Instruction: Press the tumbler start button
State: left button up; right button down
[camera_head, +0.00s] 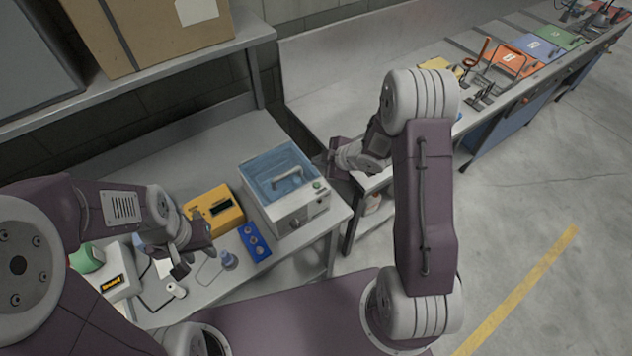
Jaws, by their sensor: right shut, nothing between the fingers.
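The tumbler (290,205) is a pale grey box with a clear bluish lid and a handle on top. It stands near the right end of the grey workbench. A small green button (317,185) shows at its upper right corner, and a dark knob is on its front. My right gripper (326,164) is shut and empty just beyond that corner, close to the button; I cannot tell whether it touches the tumbler. My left gripper (196,262) is open and empty above the left part of the bench.
A yellow device (214,211) and a blue block with round sockets (254,242) stand left of the tumbler. A cardboard box (150,35) sits on the shelf above.

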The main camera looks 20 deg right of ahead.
aim_at(317, 185)
notch_tip(317, 185, down, 8)
jog(key=b, duration=0.7)
jog(key=shift+s+f+b, duration=0.1)
jog(key=shift+f+b, duration=0.15)
jog(key=shift+b, duration=0.1)
jog(key=shift+f, duration=0.15)
jog(key=shift+s+d, duration=0.1)
jog(key=shift+s, duration=0.1)
jog(key=shift+w, duration=0.1)
dwell(1.0)
